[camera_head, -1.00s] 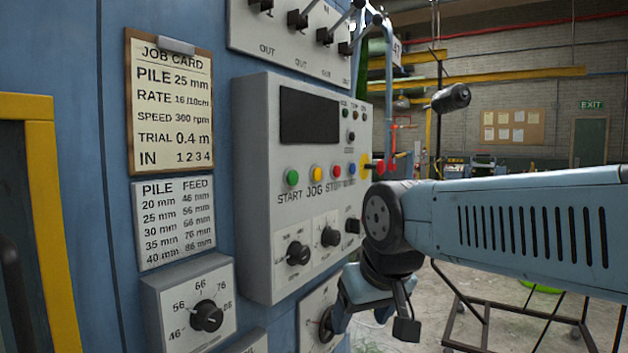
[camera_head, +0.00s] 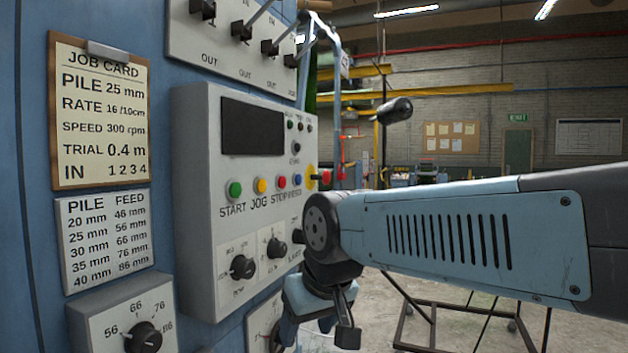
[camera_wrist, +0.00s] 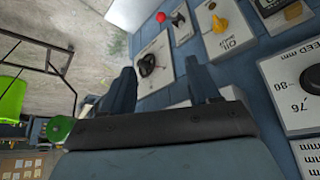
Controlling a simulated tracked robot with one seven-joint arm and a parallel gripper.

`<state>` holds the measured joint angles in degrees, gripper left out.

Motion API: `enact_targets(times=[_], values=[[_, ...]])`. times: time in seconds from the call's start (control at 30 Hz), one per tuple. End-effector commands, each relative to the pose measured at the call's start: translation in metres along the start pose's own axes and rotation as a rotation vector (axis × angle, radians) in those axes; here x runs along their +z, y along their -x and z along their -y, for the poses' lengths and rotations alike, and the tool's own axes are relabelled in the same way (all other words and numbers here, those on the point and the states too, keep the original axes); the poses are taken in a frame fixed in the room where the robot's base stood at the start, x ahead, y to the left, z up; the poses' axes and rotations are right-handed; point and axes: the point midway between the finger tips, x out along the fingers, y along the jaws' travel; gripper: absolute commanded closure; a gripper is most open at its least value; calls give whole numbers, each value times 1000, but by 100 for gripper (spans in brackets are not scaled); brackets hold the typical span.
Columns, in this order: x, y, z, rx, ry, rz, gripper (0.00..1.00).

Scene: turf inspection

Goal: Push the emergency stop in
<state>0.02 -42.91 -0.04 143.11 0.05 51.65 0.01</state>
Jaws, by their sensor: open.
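The emergency stop (camera_head: 325,178) is a red button on a yellow backing at the right edge of the grey control box (camera_head: 200,215), standing out from it. My arm's wrist joint is just below it in the head view and partly crowds it. My gripper (camera_wrist: 162,84) is open and empty in the wrist view, its two dark blue fingers apart. It hangs below the button level, beside the lower panel. In the head view its fingertips are not clear. A small red knob (camera_wrist: 179,18) shows in the wrist view; I cannot tell whether it is the emergency stop.
Green, yellow, red and blue buttons (camera_head: 260,185) line the box, with black rotary knobs (camera_head: 243,267) below. Levers (camera_head: 242,30) stick out above. The wrist view shows a black dial (camera_wrist: 147,65) and yellow knob (camera_wrist: 219,24). A wheeled frame (camera_head: 440,325) stands on the floor at right.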

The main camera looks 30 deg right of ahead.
Motion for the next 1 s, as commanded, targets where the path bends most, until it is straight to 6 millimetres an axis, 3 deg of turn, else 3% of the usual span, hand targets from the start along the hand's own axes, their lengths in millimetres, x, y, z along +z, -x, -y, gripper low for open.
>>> enact_targets(times=[0.17,0.37,0.6,1.0], values=[[-24,11,-7,-12,-51,-2,57],[-86,39,-34,-40,-187,-13,76],[-163,74,-84,-67,-369,-34,99],[-268,127,-189,-75,-633,-92,100]])
